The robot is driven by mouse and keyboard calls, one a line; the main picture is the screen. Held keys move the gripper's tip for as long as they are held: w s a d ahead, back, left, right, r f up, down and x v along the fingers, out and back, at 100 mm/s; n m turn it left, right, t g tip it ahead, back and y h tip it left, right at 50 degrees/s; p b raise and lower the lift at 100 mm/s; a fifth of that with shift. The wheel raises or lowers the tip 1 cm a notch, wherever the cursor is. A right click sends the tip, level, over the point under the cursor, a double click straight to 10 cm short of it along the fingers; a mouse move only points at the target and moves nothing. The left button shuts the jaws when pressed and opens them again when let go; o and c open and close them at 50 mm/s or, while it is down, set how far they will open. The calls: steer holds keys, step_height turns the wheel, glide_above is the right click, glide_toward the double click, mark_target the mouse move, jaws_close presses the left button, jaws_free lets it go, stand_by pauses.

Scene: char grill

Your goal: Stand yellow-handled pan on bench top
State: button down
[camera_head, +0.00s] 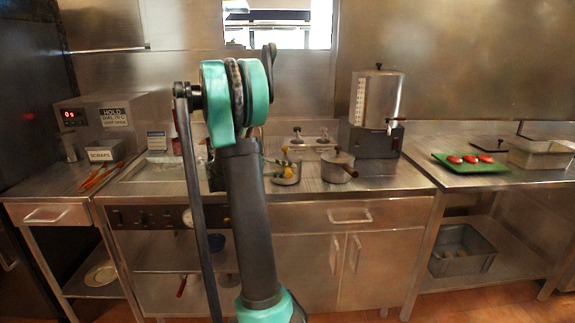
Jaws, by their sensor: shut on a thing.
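The yellow-handled pan (287,174) is a small metal pan at the bench top, just right of my arm. My gripper (272,166) shows only in part behind my arm, dark and small, at the handle. It is shut on the handle. The fingertips are too small and covered to see clearly. I cannot tell whether the pan touches the bench top (395,182) or is held just above it.
A lidded pot with a dark red handle (338,168) stands close right of the pan. Behind are knobbed lids (297,138) and a metal urn (377,98) on a dark base. A green board (470,164) with red items lies on the right table. Bench space right of the pot is clear.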

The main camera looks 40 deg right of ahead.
steer(key=c, duration=1.4)
jaws_free()
steer(key=shift+o, duration=0.2)
steer(key=shift+a, duration=0.1)
steer(key=v, duration=1.2)
steer(key=s+a+f+n+t+y, duration=0.2)
steer(key=s+a+f+t+y, duration=0.45)
steer(key=s+f, duration=0.5)
steer(key=s+a+f+t+y, duration=0.1)
steer(key=s+a+f+y, duration=0.3)
steer(key=a, duration=0.4)
steer(key=s+a+f+t+y, duration=0.1)
steer(key=s+a+f+y, duration=0.3)
steer(key=a, duration=0.5)
step_height(320, 180, down, 3)
steer(key=shift+s+a+r, duration=0.15)
steer(key=shift+s+a, duration=0.05)
steer(key=shift+s, duration=0.25)
